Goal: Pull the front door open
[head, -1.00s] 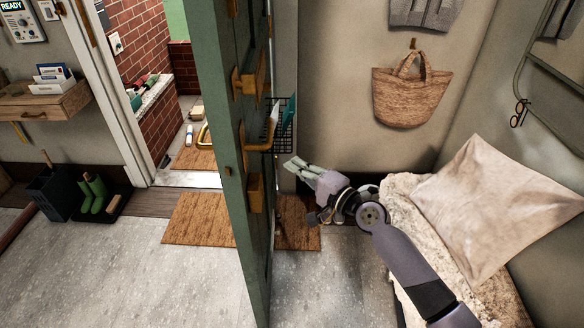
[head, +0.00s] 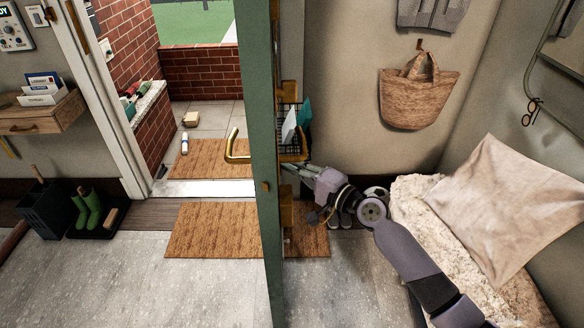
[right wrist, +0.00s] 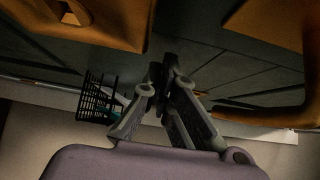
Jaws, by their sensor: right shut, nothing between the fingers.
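The green front door (head: 258,230) stands open into the room, seen nearly edge-on in the head view. A brass lever handle (head: 236,150) sticks out from its left side. On its right side are brass fittings (head: 288,212) and a black wire basket holding papers. My right gripper (head: 296,171) is on the right side of the door, just below the basket, close to the door face. Whether it touches the door I cannot tell. In the right wrist view its fingers (right wrist: 165,82) are shut and empty, with the basket (right wrist: 97,101) to the left. My left gripper is not in view.
The doorway shows a brick porch and an outer mat (head: 205,158). An inner mat (head: 212,230) lies inside. Green boots (head: 90,207) stand on a tray at left. A bench with a pillow (head: 500,200) is at right.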

